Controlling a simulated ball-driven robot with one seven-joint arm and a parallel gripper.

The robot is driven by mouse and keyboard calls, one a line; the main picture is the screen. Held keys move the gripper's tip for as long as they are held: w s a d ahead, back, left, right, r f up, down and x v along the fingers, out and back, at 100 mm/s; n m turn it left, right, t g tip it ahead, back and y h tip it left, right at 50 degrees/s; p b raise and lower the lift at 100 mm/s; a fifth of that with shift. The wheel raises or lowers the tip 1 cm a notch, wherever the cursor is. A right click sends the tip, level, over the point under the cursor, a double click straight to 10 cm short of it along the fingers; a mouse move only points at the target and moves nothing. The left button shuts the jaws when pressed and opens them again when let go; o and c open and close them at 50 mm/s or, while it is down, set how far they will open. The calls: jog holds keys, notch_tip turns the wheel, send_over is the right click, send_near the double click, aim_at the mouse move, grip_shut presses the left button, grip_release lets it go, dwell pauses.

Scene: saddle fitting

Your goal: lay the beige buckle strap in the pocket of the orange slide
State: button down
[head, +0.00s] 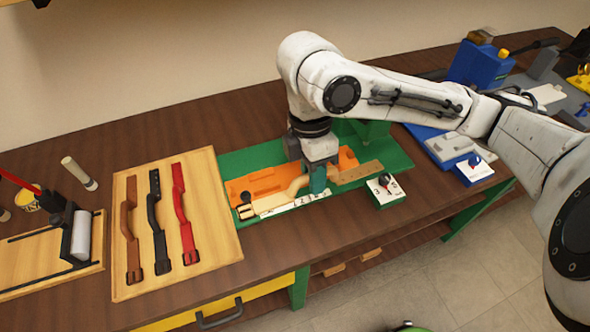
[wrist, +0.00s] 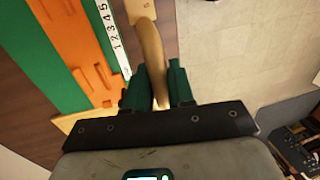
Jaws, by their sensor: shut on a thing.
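The beige buckle strap (head: 272,202) is held at its middle in my gripper (head: 318,186). Its dark buckle (head: 245,211) is at the left end and its holed tail (head: 360,173) points right. In the wrist view the strap (wrist: 151,50) runs between the green fingers of my gripper (wrist: 156,85), which are shut on it. The orange slide (head: 262,184) lies on the green base behind the strap; it also shows in the wrist view (wrist: 63,35), left of the strap. The strap and my gripper hide part of the slide, and its pocket is not clearly visible.
A white numbered scale (head: 300,202) runs along the front of the green base (head: 232,160). A dial box (head: 385,190) stands right of it. A wooden board (head: 213,215) with brown, black and red straps lies left. Blue devices (head: 472,172) stand farther right.

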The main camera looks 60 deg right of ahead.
jog(key=shift+w+d+f, duration=0.1)
jog(key=shift+w+d, duration=0.1)
jog(key=shift+d, duration=0.1)
jog(key=w+d+f, duration=0.2)
jog(key=w+f, duration=0.1)
jog(key=w+d+f+p, duration=0.1)
jog(key=w+d+f, duration=0.1)
jog(key=w+d, duration=0.1)
jog(key=w+d+f+p, duration=0.1)
jog(key=w+d+f, duration=0.1)
jog(key=w+f, duration=0.1)
jog(key=shift+w+d+f, duration=0.3)
jog(key=shift+w+f, duration=0.05)
jog(key=shift+w, duration=0.05)
jog(key=shift+w+d+f, duration=0.3)
jog(key=shift+w+f, duration=0.1)
jog(key=shift+f, duration=0.25)
jog(key=shift+f+p, duration=0.35)
jog(key=shift+f, duration=1.05)
jog(key=shift+f, duration=0.2)
jog(key=c, duration=1)
grip_release()
jog(key=shift+r, duration=0.1)
